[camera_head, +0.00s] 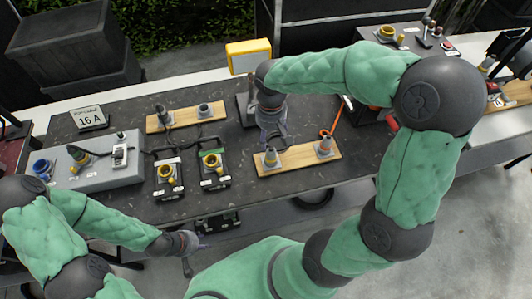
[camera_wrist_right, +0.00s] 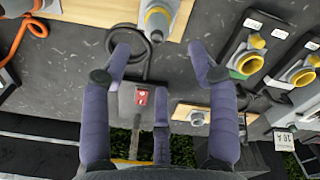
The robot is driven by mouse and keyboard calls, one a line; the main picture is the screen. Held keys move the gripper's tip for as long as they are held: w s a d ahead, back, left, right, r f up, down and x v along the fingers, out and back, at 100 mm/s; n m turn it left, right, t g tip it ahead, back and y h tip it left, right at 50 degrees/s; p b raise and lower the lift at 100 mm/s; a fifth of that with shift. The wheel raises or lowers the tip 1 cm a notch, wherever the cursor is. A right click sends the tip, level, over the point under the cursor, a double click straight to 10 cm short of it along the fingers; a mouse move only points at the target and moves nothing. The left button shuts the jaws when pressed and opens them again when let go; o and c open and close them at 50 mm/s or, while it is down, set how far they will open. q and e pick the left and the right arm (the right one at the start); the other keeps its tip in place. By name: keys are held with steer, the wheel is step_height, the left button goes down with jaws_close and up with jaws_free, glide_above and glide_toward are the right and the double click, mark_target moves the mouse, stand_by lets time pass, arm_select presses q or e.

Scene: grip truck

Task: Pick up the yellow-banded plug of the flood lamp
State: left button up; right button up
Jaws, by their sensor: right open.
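The yellow flood lamp (camera_head: 248,56) stands at the back of the dark table. A grey plug with a yellow band (camera_head: 270,157) stands on the front wooden board (camera_head: 298,160), and it also shows at the top of the right wrist view (camera_wrist_right: 157,18). A dark cable loop lies beside it. My right gripper (camera_head: 271,138) is open and empty, just behind this plug in the head view.
A second plug (camera_head: 324,146) with an orange cable stands on the same board. Two socket boxes (camera_head: 213,170) (camera_head: 168,180), a back board (camera_head: 185,118) and a grey panel (camera_head: 98,173) are to the left. A red-switched grey box (camera_wrist_right: 141,98) lies below the cable loop.

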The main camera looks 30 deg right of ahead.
mark_target(271, 148)
step_height(271, 148, down, 5)
steer(key=shift+r+b, duration=0.2)
steer(key=shift+b, duration=0.25)
steer(key=f, duration=0.1)
steer(key=f+b, duration=0.1)
steer(key=f, duration=0.1)
steer(key=f+b, duration=0.1)
steer(key=f, duration=0.1)
steer(key=shift+d+f, duration=0.1)
steer(key=shift+d, duration=0.15)
jaws_close()
